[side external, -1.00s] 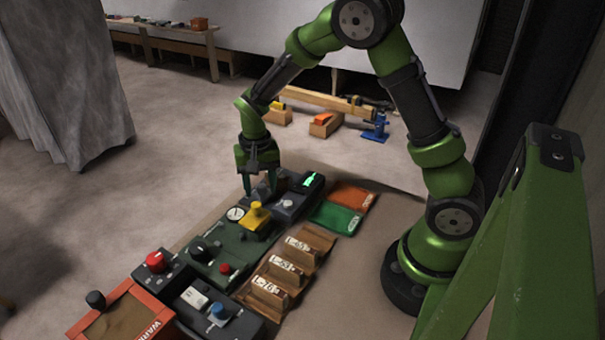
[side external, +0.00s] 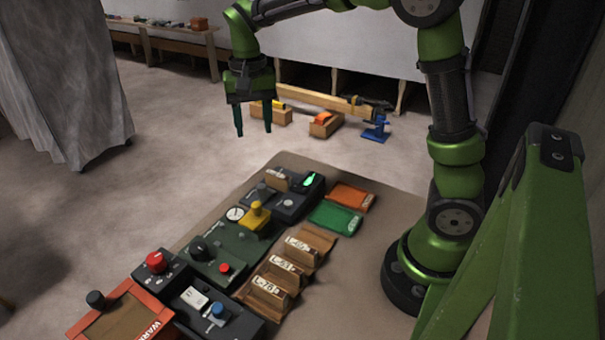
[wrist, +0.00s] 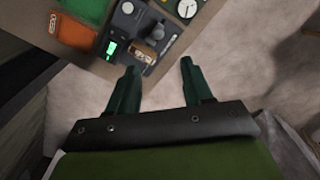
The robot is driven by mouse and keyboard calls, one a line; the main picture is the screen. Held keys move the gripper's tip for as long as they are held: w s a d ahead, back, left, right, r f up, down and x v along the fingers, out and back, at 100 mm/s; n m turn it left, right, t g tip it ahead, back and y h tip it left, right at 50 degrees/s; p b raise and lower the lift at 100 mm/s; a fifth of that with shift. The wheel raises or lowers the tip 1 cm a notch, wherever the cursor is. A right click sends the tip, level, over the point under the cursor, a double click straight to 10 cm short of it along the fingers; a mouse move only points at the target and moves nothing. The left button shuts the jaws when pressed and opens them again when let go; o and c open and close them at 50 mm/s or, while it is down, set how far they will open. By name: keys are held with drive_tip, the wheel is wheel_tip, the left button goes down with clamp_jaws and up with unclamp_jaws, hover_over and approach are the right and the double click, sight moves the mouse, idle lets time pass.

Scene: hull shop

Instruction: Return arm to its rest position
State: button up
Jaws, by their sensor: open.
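My green arm is raised, and my gripper (side external: 254,130) hangs in the air beyond the far edge of the table (side external: 379,254), fingers pointing down. Its two dark fingers are apart with nothing between them. In the wrist view my gripper (wrist: 158,70) also shows spread fingers and no object held. Below it on the table are dark control boxes, one with a lit green display (side external: 311,180). A wooden tag (side external: 277,179) stands on the box near that display. It also shows in the wrist view (wrist: 145,53).
Wooden tag blocks (side external: 288,270) stand in a row beside the panel. The air around my gripper is clear.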

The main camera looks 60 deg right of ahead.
drive_tip(key=shift+r, duration=0.1)
drive_tip(key=s+a+r+n+t, duration=0.1)
drive_tip(key=s+t, duration=0.1)
drive_tip(key=s, duration=0.3)
drive_tip(key=s+a+r+n+t+y, duration=0.1)
drive_tip(key=s+a+n+t, duration=0.1)
drive_tip(key=s, duration=0.4)
drive_tip(key=s+a+r+n+t+y, duration=0.1)
drive_tip(key=s+n+t, duration=0.1)
drive_tip(key=s, duration=0.4)
drive_tip(key=shift+a+r+t, duration=0.35)
drive_tip(key=shift+a+t, duration=0.05)
drive_tip(key=shift+t, duration=0.2)
